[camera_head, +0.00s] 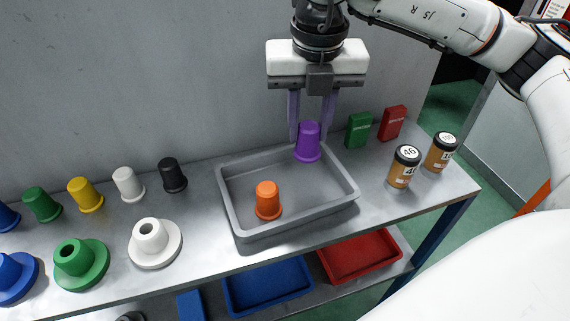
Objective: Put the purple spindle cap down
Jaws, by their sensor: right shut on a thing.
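The purple spindle cap (308,143) is upright at the back right of the grey tray (350,189). My right gripper (310,127) comes down from above and is shut on the purple cap, with one finger on each side of it. The cap's lower edge shows inside the tray's outline; I cannot tell whether it touches the tray floor. An orange cap (267,200) stands in the front left part of the same tray. My left gripper is not in view.
Black (172,175), white (127,184), yellow (84,194) and green (42,204) caps line the back left. Flanged spindles, including a white one (154,243), stand before them. Two bottles (404,167) and green (358,130) and red boxes (393,123) are at right.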

